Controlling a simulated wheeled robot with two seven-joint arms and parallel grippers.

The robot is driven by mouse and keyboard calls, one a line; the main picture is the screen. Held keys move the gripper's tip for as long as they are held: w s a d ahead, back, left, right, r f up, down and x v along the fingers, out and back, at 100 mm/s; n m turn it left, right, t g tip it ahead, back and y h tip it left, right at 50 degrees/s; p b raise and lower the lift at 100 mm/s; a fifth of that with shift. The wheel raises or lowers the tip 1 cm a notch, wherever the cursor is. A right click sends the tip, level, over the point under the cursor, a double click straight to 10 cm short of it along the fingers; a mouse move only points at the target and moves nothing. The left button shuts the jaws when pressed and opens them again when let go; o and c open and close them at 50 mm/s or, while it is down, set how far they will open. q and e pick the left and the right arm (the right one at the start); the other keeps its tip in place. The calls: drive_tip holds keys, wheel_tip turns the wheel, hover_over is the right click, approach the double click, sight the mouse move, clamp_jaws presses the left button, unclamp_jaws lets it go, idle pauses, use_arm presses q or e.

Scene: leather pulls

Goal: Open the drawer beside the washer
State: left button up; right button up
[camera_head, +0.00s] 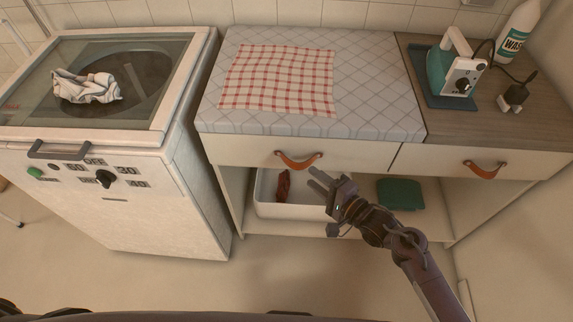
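The drawer beside the washer has a cream front (350,154) with a brown leather pull (299,160). It looks shut, its front in line with the drawer to its right. The washer (165,205) stands to its left. My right gripper (312,178) is just below and slightly right of the pull, apart from it in the picture. Its two fingers show apart with nothing between them, pointing up and left. How far it is from the drawer front is hard to tell. My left gripper is not in view.
A second drawer with a leather pull (484,169) is at the right. A white tub (265,205) and a green folded cloth (400,194) lie on the open shelf below. A checked cloth (280,80) covers part of the padded top. Open floor lies in front.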

sight(299, 165)
drive_tip(key=x, duration=0.7)
drive_tip(key=shift+w, duration=0.15)
clamp_jaws()
drive_tip(key=shift+f, duration=0.1)
